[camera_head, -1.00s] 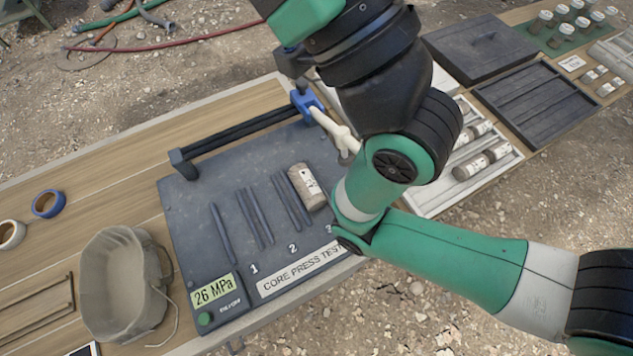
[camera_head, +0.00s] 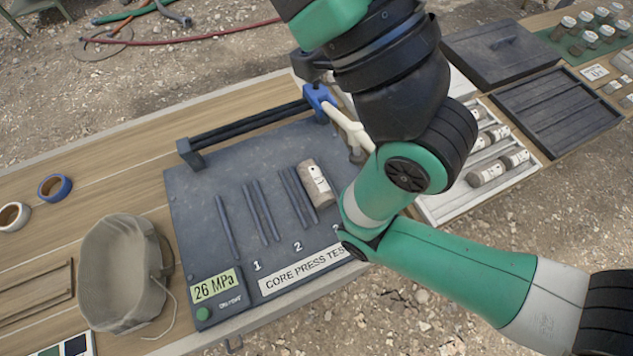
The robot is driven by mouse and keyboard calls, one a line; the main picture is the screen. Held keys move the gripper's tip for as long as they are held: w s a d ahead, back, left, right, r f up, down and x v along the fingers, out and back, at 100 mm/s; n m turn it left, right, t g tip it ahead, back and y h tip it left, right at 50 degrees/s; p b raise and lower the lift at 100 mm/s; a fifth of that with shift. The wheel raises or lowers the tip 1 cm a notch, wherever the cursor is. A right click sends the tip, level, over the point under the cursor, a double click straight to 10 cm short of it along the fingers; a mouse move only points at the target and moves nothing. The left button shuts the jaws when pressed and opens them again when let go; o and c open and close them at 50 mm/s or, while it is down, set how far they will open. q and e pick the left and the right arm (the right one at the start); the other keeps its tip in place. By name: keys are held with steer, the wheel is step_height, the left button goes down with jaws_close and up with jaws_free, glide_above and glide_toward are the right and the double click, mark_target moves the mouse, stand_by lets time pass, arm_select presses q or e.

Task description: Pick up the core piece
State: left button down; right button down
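A brown cylindrical core piece (camera_head: 318,184) with a white label lies on the dark press test plate (camera_head: 190,225), at the right end of its slots, just left of my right arm. More labelled core pieces lie in the white tray (camera_head: 443,214) on the right, partly hidden behind my arm; one piece (camera_head: 486,174) is near its front edge. My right arm comes in from the right, bends over the press plate and runs up out of the top of the picture. Neither gripper is in view.
A blue clamp (camera_head: 320,97) with a pale handle stands at the plate's back. The table's back left is clear.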

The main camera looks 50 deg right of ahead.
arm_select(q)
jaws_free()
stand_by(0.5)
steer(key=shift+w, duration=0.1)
